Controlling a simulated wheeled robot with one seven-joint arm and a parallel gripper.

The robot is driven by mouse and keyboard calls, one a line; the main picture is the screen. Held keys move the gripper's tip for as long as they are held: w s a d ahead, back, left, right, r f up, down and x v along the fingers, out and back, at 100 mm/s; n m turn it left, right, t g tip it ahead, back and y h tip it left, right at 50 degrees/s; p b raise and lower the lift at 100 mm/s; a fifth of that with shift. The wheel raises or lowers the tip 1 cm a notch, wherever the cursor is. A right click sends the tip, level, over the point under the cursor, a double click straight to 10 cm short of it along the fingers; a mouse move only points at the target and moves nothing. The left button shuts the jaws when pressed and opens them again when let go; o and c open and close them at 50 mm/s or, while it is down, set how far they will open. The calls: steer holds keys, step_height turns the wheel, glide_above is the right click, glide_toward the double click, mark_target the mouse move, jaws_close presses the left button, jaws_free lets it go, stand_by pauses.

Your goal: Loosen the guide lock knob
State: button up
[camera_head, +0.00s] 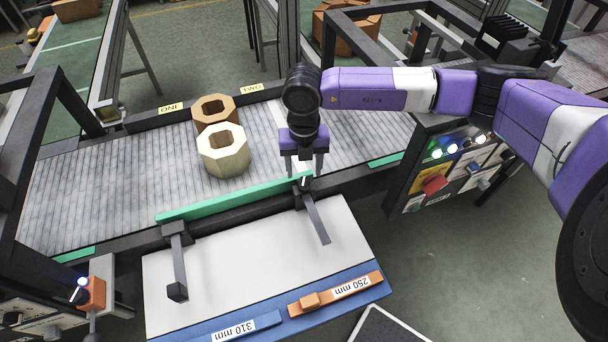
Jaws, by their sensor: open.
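A green guide rail (235,203) runs along the near edge of the grey conveyor. Two dark brackets with rods carry it, a left bracket (177,232) and a right bracket (301,196). My gripper (304,173) points down over the right end of the rail, at the right bracket, with its two fingers apart. A small dark and pale part, perhaps the lock knob (305,184), shows just below and between the fingertips. It is partly hidden, and I cannot tell whether the fingers touch it.
Two octagonal rings, one brown (214,105) and one cream (224,160), stand on the conveyor left of my gripper. A white board (250,255) in front bears orange and blue gauge bars marked 250 mm (335,294) and 310 mm (235,332). A control box (450,172) with a red button stands right.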

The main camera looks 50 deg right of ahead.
mark_target(303, 181)
steer(key=shift+f+p, duration=0.35)
steer(key=shift+f, duration=1.7)
jaws_close()
